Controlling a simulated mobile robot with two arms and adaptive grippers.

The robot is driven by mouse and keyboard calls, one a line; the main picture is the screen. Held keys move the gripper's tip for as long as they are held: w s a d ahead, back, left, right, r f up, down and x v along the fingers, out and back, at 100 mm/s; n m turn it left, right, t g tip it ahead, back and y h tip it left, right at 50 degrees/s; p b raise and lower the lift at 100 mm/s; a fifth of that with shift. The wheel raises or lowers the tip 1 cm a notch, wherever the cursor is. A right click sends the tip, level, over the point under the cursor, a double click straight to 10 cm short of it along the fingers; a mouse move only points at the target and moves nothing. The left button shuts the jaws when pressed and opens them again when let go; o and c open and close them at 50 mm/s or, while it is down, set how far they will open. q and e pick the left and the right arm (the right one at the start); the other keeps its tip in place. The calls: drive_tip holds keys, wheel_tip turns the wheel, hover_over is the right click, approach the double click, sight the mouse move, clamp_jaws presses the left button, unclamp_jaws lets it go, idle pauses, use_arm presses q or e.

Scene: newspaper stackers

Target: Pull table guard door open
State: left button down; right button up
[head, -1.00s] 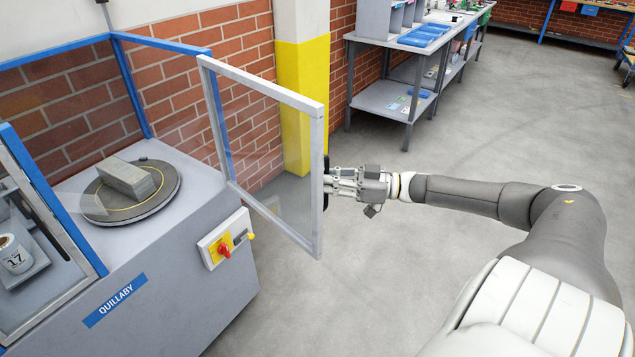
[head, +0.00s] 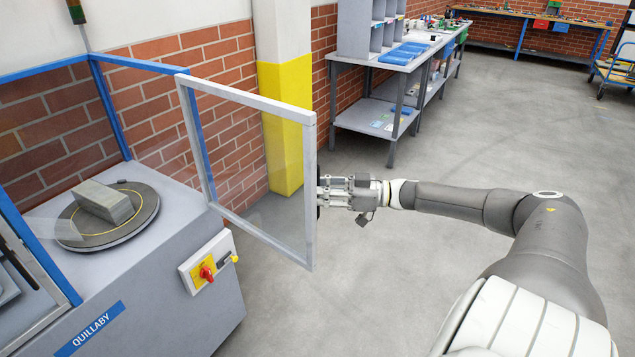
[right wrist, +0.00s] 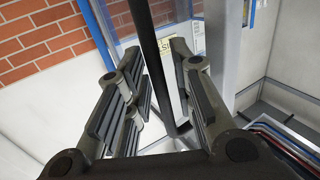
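The guard door (head: 309,190) is a clear panel in a grey frame, in the middle left of the head view. It stands swung out from the blue-framed machine guard (head: 106,108), with the opening uncovered. A black upright handle bar is on its outer edge; it shows in the right wrist view (right wrist: 147,40). My right gripper (head: 324,192) is at that edge. In the right wrist view my right gripper's fingers (right wrist: 160,100) are apart, one on each side of the bar, with gaps visible. My left gripper is out of view.
Inside the guard, a grey block (head: 108,202) lies on a round turntable (head: 95,238). A red and yellow switch box (head: 205,265) sits on the machine's corner. A yellow-and-white pillar (head: 287,150) and grey bench (head: 375,64) stand behind the door. The floor at right is clear.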

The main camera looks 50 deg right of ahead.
drive_tip(key=shift+v, duration=6)
drive_tip(key=shift+r, duration=0.1)
